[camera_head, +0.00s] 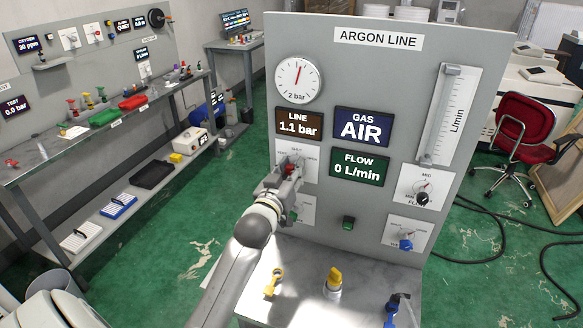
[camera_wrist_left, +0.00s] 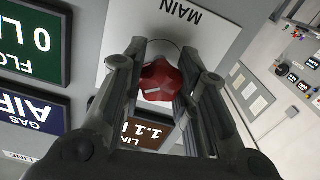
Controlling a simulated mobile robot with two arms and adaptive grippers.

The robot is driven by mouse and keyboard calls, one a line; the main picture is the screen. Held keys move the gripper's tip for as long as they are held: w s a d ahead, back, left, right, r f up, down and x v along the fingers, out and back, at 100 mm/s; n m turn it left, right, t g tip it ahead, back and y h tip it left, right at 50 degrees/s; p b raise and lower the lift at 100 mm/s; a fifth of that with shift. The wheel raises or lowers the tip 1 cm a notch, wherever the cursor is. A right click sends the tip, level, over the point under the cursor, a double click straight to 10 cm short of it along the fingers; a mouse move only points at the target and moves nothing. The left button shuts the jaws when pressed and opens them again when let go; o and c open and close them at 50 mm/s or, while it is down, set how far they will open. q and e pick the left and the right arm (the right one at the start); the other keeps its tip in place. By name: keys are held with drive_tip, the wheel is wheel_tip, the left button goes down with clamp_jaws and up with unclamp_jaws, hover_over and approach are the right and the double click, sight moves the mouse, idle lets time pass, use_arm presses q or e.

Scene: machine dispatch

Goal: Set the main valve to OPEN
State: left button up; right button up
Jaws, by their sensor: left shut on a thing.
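The main valve is a red lobed knob (camera_wrist_left: 160,82) on a white plate marked MAIN (camera_wrist_left: 182,14), which appears upside down in the left wrist view. In the head view the knob (camera_head: 291,161) is mostly hidden behind my left gripper (camera_head: 290,173), at the left side of the ARGON LINE panel (camera_head: 410,75). My left gripper's two fingers (camera_wrist_left: 162,70) stand on either side of the knob and are shut on it. The displays read LINE 1.1 bar (camera_head: 299,123), GAS AIR (camera_head: 361,125) and FLOW 0 L/min (camera_head: 358,167). My right gripper is not in view.
The panel also bears a gauge (camera_head: 299,80), a flow tube (camera_head: 449,115), a black knob (camera_head: 422,198), a blue knob (camera_head: 406,245) and a green button (camera_head: 348,223). Yellow and blue fittings stand on the ledge below. A workbench (camera_head: 60,160) is at left, a red chair (camera_head: 524,125) at right.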

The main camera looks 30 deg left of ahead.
use_arm(q)
drive_tip(key=shift+r+m, duration=0.1)
drive_tip(key=shift+m, duration=0.5)
drive_tip(key=o, duration=1.1)
drive_tip(key=shift+c, duration=0.2)
drive_tip(key=v, duration=1.2)
drive_tip(key=shift+w, duration=0.1)
